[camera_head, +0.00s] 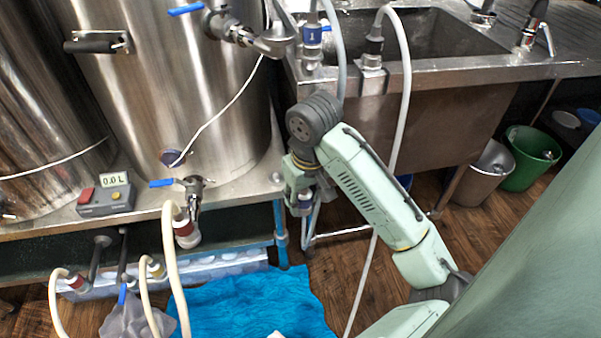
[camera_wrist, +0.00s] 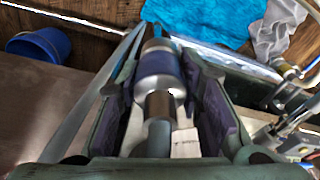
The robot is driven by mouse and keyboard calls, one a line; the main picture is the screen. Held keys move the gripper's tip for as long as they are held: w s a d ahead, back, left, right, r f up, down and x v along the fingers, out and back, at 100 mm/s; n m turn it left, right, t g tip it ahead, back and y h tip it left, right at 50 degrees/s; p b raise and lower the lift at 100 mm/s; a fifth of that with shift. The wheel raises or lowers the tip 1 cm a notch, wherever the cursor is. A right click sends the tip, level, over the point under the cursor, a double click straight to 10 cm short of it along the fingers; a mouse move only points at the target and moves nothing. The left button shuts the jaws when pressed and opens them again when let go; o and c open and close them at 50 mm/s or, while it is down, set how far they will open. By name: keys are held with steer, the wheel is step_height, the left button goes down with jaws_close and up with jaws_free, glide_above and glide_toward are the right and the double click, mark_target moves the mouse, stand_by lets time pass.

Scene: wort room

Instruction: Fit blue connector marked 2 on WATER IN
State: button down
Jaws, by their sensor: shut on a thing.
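My gripper (camera_head: 303,178) hangs below the wrist, beside the steel kettle and in front of the sink's left end. In the wrist view my gripper (camera_wrist: 160,80) is shut on a metal connector with a blue band (camera_wrist: 160,66), its hose end towards the camera. No number shows on it there. Its lower end shows only small in the head view (camera_head: 303,205). Another blue-banded connector marked 1 (camera_head: 312,38) stands upright at the sink's edge, apart from my gripper. No WATER IN label is readable in either view.
The steel kettle (camera_head: 165,95) has a blue-handled upper valve (camera_head: 222,22) and a lower valve (camera_head: 193,190) with a red-banded hose connector (camera_head: 186,231). Other hoses hang lower left. A blue cloth (camera_head: 250,300) lies on the floor; buckets (camera_head: 530,158) stand right.

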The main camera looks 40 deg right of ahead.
steer(key=shift+r+p, duration=2.3)
steer(key=shift+p, duration=0.15)
steer(key=shift+f, duration=0.15)
